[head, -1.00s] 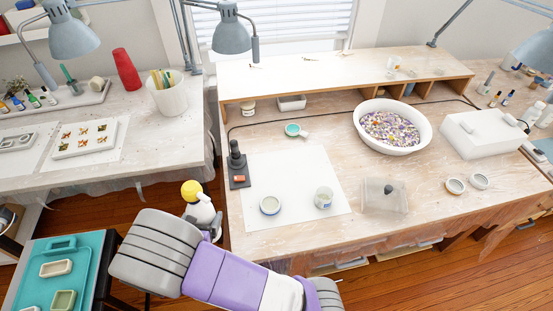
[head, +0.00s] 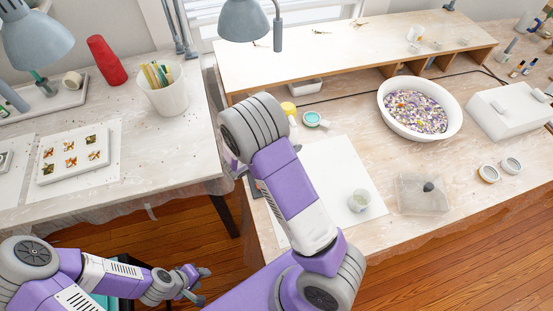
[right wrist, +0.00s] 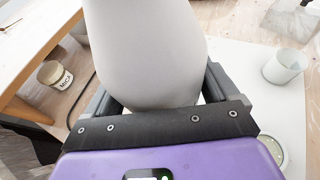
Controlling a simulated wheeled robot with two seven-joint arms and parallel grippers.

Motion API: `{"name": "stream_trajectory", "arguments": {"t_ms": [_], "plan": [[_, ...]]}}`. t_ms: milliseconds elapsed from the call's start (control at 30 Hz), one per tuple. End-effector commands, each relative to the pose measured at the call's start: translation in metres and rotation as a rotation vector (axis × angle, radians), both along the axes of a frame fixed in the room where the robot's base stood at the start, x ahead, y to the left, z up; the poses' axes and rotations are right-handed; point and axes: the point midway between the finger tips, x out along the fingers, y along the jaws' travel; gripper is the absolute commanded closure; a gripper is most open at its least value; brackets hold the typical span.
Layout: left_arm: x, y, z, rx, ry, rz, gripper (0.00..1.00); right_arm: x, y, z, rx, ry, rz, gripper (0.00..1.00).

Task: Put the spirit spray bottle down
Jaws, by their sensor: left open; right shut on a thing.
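The spirit spray bottle shows in the head view as a yellow top (head: 289,108) on a pale body, mostly behind my right arm, over the back left of the bench (head: 420,150). In the right wrist view its smooth pale grey body (right wrist: 145,50) stands large between the fingers of my right gripper (right wrist: 155,88), which is shut on it. I cannot tell whether its base touches the bench. My right gripper is hidden in the head view. My left gripper (head: 202,284) is open and empty at the lower left, over the floor.
A white sheet (head: 345,160) carries a clear cup (head: 359,200). A teal-rimmed dish (head: 312,119) is close to the bottle. In the right wrist view a labelled jar (right wrist: 55,75) stands at the left. A white bowl (head: 419,108) and a clear box (head: 422,195) stand farther right.

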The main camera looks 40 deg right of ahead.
Motion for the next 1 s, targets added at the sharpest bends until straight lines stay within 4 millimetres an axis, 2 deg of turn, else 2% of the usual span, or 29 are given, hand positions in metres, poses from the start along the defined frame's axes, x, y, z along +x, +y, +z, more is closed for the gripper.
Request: {"name": "stream_trajectory", "arguments": {"t_ms": [100, 300, 567, 733, 1000], "plan": [[-0.001, 0.0, -0.003, 0.0, 0.001, 0.0, 0.57, -0.003, -0.01, -0.012, -0.004, 0.003, -0.028, 0.56], [-0.001, 0.0, -0.011, 0.0, 0.002, -0.001, 0.57, -0.003, -0.01, -0.049, -0.005, 0.003, -0.027, 0.56], [-0.001, 0.0, -0.014, 0.0, 0.001, 0.0, 0.57, -0.003, -0.01, -0.072, -0.003, 0.001, -0.027, 0.56], [-0.001, 0.0, -0.02, 0.0, 0.001, 0.0, 0.57, -0.003, -0.01, -0.096, -0.004, 0.003, -0.026, 0.56], [0.0, 0.0, -0.019, 0.0, 0.001, 0.0, 0.57, -0.003, -0.01, -0.1, -0.003, -0.002, -0.025, 0.56]]}}
